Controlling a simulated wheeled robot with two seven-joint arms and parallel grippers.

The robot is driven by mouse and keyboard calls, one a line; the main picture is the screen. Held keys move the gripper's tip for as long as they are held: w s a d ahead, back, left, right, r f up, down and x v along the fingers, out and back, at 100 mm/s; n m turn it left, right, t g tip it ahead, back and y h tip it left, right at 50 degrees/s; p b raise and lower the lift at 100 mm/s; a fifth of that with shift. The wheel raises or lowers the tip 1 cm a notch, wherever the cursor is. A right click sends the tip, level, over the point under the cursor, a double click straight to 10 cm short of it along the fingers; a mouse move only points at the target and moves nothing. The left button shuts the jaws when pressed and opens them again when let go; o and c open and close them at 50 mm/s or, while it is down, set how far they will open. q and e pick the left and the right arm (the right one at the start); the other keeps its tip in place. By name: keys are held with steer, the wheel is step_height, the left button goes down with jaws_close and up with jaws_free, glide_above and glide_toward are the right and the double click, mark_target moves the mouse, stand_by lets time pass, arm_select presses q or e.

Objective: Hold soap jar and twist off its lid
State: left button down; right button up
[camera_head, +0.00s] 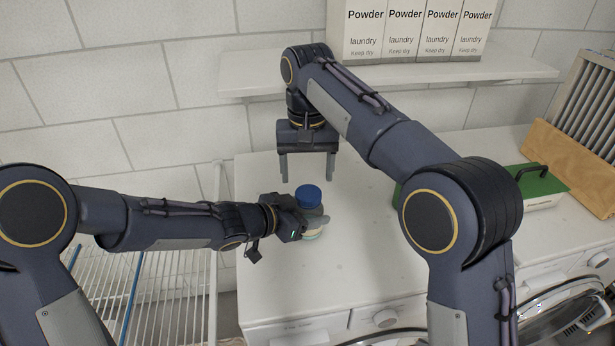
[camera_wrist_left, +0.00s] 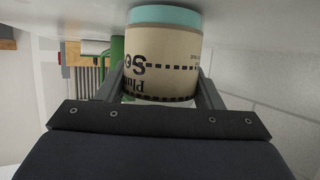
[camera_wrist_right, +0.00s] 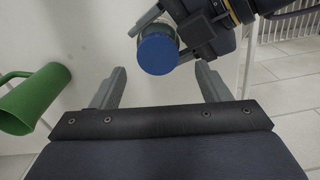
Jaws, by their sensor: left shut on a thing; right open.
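The soap jar (camera_head: 316,218) stands on the white worktop with its blue lid (camera_head: 309,196) on top. In the left wrist view the jar (camera_wrist_left: 162,55) is cream with dark print and a teal band, and appears upside down. My left gripper (camera_head: 309,226) is shut on the jar's body from the left side. My right gripper (camera_head: 307,180) is open and empty, pointing down above and behind the jar. In the right wrist view the blue lid (camera_wrist_right: 157,54) lies beyond the open fingers and apart from them.
Powder boxes (camera_head: 404,30) stand on a wall shelf (camera_head: 240,85). A green-topped box (camera_head: 543,188) and a wooden board (camera_head: 565,165) are at the right. A green cylindrical thing (camera_wrist_right: 32,98) shows in the right wrist view. A white wire rack (camera_head: 165,290) is at the left. The worktop's front middle is clear.

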mark_target(308, 193)
step_height(308, 193, up, 3)
steer(key=m, duration=0.2)
steer(key=shift+d+m, duration=0.1)
steer(key=shift+m, duration=0.2)
steer(key=shift+f, duration=3.85)
steer(key=shift+c, duration=0.4)
steer(key=c, duration=1)
steer(key=shift+o, duration=0.2)
steer(key=n, duration=0.2)
steer(key=shift+d+n, duration=0.1)
steer(key=shift+n, duration=0.3)
steer(key=o, duration=1)
steer(key=shift+o, duration=0.4)
